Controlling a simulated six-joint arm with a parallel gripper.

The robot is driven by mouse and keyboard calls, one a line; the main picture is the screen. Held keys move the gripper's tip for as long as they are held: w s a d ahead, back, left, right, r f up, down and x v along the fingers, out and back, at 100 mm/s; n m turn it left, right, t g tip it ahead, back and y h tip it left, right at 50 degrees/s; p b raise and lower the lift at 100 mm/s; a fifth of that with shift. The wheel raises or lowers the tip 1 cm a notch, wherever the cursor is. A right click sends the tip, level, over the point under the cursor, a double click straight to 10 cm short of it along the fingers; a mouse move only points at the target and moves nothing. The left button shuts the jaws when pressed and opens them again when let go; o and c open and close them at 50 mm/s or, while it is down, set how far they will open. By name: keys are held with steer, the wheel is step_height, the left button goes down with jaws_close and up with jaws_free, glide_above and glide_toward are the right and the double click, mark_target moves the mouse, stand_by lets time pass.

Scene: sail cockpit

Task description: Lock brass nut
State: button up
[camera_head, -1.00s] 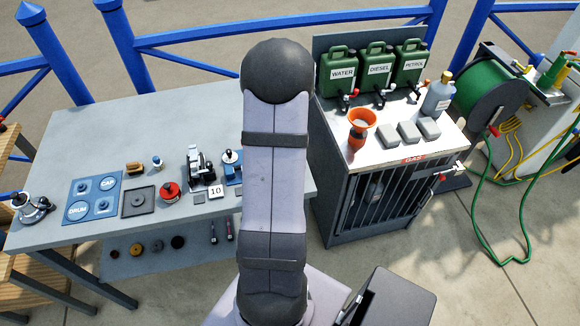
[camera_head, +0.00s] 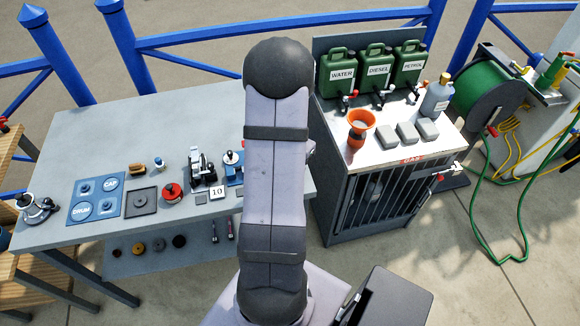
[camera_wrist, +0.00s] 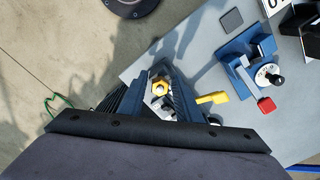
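In the wrist view the brass nut (camera_wrist: 160,88), a small yellow hexagon, lies between the fingertips of my gripper (camera_wrist: 160,82). The dark fingers stand apart on either side of it. I cannot tell whether they touch it. A yellow lever (camera_wrist: 212,98) sticks out just right of the right finger. What the nut sits on is mostly hidden by the fingers. In the head view my arm hides the gripper and the nut.
A blue fixture with a red-tipped lever (camera_wrist: 265,104) stands nearby on the grey workbench (camera_wrist: 205,60). The head view shows the bench (camera_head: 90,135) with several parts at left.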

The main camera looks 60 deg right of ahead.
steer(key=shift+n, duration=0.3)
steer(key=n+p, duration=0.1)
steer(key=n, duration=0.3)
steer(key=shift+n, duration=0.3)
steer(key=shift+c, duration=0.2)
steer(key=c, duration=0.4)
steer(key=o, duration=0.4)
steer(key=shift+o, duration=0.2)
steer(key=shift+r, duration=0.25)
